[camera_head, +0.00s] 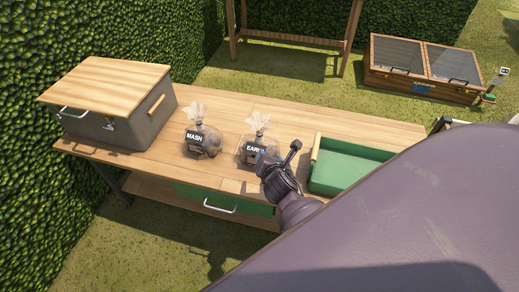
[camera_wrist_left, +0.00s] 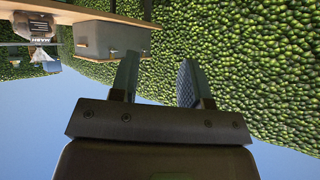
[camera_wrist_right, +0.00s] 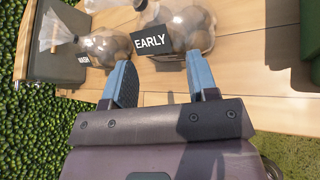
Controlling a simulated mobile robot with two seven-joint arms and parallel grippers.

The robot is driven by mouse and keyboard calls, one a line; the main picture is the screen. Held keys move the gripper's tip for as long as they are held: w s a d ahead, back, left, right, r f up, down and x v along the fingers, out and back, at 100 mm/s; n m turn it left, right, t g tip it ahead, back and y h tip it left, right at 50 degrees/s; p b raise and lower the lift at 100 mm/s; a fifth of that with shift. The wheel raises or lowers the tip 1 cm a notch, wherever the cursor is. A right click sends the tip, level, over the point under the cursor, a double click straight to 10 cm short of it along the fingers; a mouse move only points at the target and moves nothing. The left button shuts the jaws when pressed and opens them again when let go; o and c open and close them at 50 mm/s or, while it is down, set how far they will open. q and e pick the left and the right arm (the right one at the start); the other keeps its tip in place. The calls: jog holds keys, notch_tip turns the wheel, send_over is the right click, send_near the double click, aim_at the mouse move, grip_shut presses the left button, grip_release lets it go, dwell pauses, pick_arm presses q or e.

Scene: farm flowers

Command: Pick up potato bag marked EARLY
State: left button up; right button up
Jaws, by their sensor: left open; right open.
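The potato bag marked EARLY (camera_head: 253,150) stands on the wooden table, a clear bag with a gathered top and a black label. It also shows in the right wrist view (camera_wrist_right: 190,28), just beyond the fingertips. My right gripper (camera_head: 279,157) is at the bag's front right, overlapping it in the head view. In the right wrist view my right gripper (camera_wrist_right: 162,78) is open and empty, its fingers pointing at the bag's lower part; contact cannot be told. My left gripper (camera_wrist_left: 158,78) is open and empty, off the table; it is not seen in the head view.
The bag marked MASH (camera_head: 203,139) stands left of the EARLY bag. A grey box with a wooden lid (camera_head: 110,90) is at the table's left end. A green tray (camera_head: 345,168) lies to the right. My right arm covers the lower right.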

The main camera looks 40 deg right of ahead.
aim_at(260, 138)
jog(key=w+d+n, duration=0.1)
jog(key=w, duration=0.1)
jog(key=w+n, duration=0.2)
jog(key=w, duration=0.1)
jog(key=w+d+n+h+b, duration=0.1)
jog(key=w+n, duration=0.1)
jog(key=shift+w+d+f, duration=0.1)
jog(key=shift+w+d, duration=0.1)
jog(key=shift+d, duration=0.1)
jog(key=shift+w+d+f, duration=0.1)
jog(key=shift+w+d, duration=0.1)
jog(key=shift+w, duration=0.1)
jog(key=w+f+b, duration=0.1)
jog(key=w+d+f+b, duration=0.1)
jog(key=w, duration=0.1)
jog(key=shift+f, duration=0.2)
jog(key=shift+w+d+f, duration=0.15)
jog(key=shift+w+d, duration=0.25)
jog(key=shift+w, duration=0.15)
pick_arm(q)
jog(key=shift+w+d+f, duration=0.1)
jog(key=shift+d+f, duration=0.05)
jog(key=shift+f, duration=0.8)
jog(key=shift+f, duration=0.1)
pick_arm(e)
grip_shut()
